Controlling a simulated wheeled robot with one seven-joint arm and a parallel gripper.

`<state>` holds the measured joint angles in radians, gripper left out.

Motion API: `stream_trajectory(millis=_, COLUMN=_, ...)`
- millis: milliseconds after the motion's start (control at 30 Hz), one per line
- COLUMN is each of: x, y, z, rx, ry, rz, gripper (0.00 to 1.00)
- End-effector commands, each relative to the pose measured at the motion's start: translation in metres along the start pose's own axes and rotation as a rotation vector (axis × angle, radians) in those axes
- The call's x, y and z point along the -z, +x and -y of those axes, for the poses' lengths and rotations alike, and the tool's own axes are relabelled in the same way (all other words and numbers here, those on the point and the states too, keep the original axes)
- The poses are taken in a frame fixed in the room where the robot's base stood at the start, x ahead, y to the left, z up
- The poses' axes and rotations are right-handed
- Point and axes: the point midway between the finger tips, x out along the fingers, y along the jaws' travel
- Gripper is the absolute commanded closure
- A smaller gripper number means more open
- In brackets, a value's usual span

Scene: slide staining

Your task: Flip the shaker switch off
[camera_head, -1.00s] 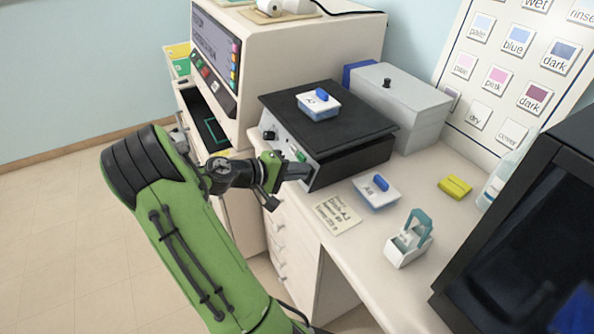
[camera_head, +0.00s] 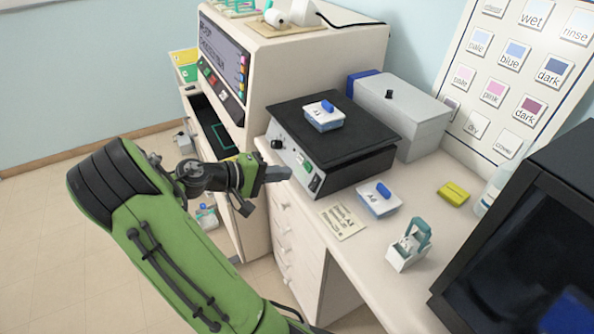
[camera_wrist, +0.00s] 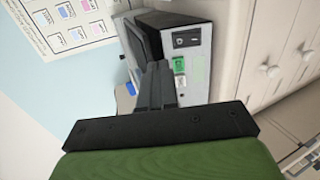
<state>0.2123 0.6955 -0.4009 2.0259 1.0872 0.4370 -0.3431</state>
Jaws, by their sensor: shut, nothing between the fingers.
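The shaker (camera_head: 345,160) is a low box with a black top plate and a pale front panel. The panel carries a dark knob (camera_head: 277,143), a small green part (camera_head: 307,167) and a black rocker switch (camera_head: 315,183) at its right end. In the wrist view the rocker switch (camera_wrist: 186,39) shows dark with white marks; I cannot tell which way it is tipped. My gripper (camera_head: 287,173) is shut and empty, just left of the panel and apart from the switch. Its closed fingers also show in the wrist view (camera_wrist: 158,75).
A lidded dish (camera_head: 323,118) sits on the shaker. Another dish (camera_head: 379,200), a paper label (camera_head: 342,221), a clear-and-teal holder (camera_head: 408,248) and a yellow block (camera_head: 453,194) lie on the counter.

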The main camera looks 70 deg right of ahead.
Motion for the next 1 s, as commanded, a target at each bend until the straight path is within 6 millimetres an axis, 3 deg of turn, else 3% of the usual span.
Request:
stream_trajectory(millis=100, x=0.001, y=-0.027, z=-0.005, rx=0.001, ry=-0.001, rz=-0.005, gripper=1.00)
stream_trajectory(millis=267, x=0.000, y=-0.044, z=-0.007, rx=0.001, ry=0.000, rz=-0.003, gripper=1.00)
stream_trajectory(millis=1000, x=-0.001, y=-0.048, z=-0.005, rx=0.026, ry=0.003, rz=-0.009, gripper=1.00)
